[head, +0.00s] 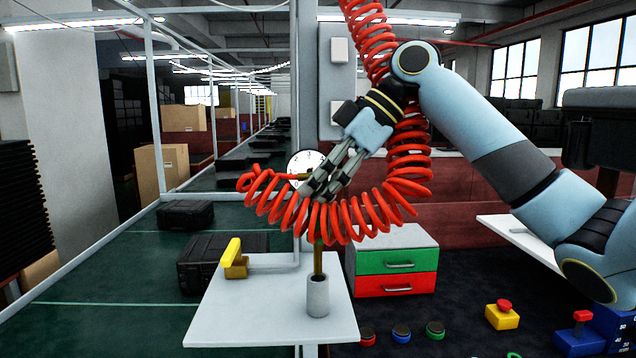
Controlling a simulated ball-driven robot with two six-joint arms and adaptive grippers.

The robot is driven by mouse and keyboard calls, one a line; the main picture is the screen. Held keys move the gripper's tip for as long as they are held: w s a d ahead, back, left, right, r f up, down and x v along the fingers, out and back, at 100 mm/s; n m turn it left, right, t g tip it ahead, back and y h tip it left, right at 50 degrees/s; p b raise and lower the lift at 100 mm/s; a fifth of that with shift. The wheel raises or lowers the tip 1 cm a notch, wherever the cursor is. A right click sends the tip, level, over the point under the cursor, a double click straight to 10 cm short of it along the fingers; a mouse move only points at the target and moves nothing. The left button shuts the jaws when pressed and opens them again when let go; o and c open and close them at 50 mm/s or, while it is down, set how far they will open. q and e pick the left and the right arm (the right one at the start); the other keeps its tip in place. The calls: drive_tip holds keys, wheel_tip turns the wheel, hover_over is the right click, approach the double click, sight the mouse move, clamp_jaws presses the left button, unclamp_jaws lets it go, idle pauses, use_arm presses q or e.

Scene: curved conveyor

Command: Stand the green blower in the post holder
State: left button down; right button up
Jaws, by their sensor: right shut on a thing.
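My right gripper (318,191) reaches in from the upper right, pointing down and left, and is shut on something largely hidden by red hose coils. A thin olive-green rod (318,261), which looks like part of the green blower, comes down below the coils. The post holder (318,297) is a pale grey cylinder on the white table. The rod's lower end meets the holder's top; I cannot tell how deep it sits. The rod looks nearly upright. A small olive piece (302,177) shows by the fingertips. My left gripper is not in view.
A red coiled hose (408,160) hangs from above and loops around the gripper. A yellow bracket (235,261) stands on the white table (262,323), left of the holder. A drawer unit (397,261) stands behind right. Black cases (222,247) lie on the green conveyor.

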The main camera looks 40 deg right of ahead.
sight(319, 225)
drive_tip(key=shift+f+b, duration=1.5)
drive_tip(key=shift+f, duration=1.8)
drive_tip(key=o, duration=1)
drive_tip(key=shift+r, duration=0.1)
drive_tip(key=v, duration=1.2)
